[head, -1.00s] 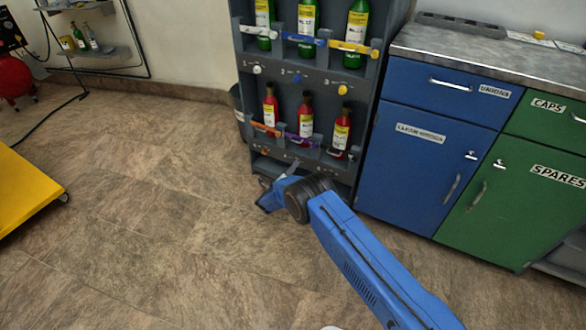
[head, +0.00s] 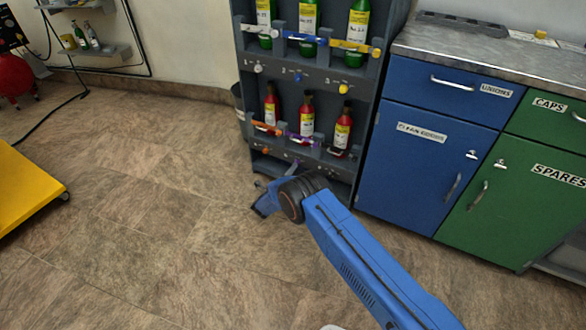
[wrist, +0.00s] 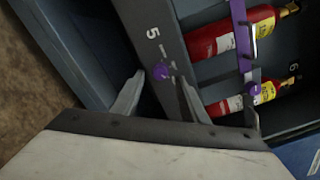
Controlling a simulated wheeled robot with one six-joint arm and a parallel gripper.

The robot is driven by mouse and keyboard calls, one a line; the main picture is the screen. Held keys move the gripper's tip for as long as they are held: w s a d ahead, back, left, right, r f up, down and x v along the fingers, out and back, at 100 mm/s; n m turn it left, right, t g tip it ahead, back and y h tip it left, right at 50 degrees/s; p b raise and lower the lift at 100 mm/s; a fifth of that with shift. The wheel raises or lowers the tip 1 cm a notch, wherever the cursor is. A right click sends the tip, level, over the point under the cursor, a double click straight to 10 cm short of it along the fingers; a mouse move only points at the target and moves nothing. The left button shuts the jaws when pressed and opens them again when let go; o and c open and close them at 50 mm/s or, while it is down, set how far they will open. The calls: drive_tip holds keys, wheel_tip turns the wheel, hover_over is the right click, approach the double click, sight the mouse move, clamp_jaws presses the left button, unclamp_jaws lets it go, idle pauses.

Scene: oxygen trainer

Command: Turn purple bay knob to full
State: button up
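The purple knob (wrist: 161,72) sits on the grey rack panel beside the number 5 in the wrist view. My gripper (wrist: 162,80) is open, with one fingertip on each side of the knob in the picture. I cannot tell whether either finger touches it. A purple strap (wrist: 242,40) crosses the red bottles beside the panel; it also shows in the head view (head: 303,139).
The grey rack (head: 316,77) holds green bottles above and red bottles below. Other knobs are white (head: 258,69) and yellow (head: 344,89). A blue cabinet (head: 415,165) stands close on the right. The floor to the left is clear up to a yellow platform (head: 25,190).

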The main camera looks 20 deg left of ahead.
drive_tip(key=s+a, duration=0.1)
drive_tip(key=s, duration=1.3)
